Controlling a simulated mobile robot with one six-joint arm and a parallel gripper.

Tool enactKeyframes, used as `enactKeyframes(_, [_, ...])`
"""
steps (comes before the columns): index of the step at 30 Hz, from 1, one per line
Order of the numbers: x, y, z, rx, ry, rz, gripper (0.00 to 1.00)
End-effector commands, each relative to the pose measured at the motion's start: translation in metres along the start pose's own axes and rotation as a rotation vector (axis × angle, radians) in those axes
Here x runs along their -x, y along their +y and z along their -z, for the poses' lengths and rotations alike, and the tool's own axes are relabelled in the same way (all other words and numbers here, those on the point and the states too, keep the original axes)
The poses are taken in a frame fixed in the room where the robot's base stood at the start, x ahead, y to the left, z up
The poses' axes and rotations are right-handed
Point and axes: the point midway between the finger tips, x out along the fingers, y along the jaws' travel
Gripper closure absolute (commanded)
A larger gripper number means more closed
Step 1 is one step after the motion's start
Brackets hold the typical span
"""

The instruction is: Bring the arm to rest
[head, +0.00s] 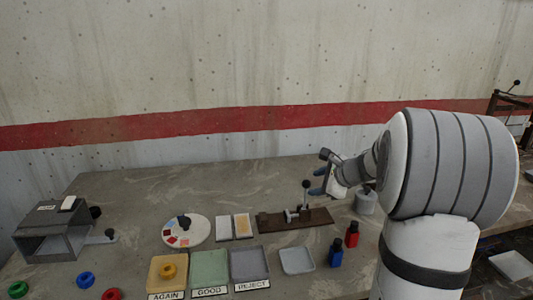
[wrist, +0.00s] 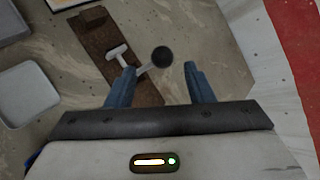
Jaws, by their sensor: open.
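My gripper (head: 319,183) is near the right end of the brown rail board (head: 284,222) in the head view, above the table. In the wrist view my gripper (wrist: 160,82) has its two blue fingers apart with nothing held between them. Beyond the fingers is the brown board (wrist: 95,35) with a light T-shaped part (wrist: 117,54) and a lever with a black ball knob (wrist: 162,57). The knob shows between the fingers in that view; I cannot tell how far below them it is. In the head view the black knob (head: 306,184) stands upright just left of the fingers.
Trays marked AGAIN (head: 167,272), GOOD (head: 209,270) and REJECT (head: 250,264) line the front. A pale dish (head: 297,260), a blue bottle (head: 336,256) and a red bottle (head: 352,235) stand nearby. A grey box (head: 52,232) is at left. The table's back is clear.

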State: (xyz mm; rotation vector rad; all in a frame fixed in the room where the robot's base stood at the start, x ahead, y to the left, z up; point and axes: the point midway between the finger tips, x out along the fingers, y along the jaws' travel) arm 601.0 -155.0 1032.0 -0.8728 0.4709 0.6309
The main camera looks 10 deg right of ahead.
Motion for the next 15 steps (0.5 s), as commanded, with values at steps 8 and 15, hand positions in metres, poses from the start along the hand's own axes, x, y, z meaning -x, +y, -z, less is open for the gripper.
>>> enactKeyframes(8, [0.022, 0.063, -0.06, 0.365, -0.006, -0.17, 0.52])
enactKeyframes(15, [0.086, 0.19, -0.109, 1.113, -0.034, -0.497, 0.52])
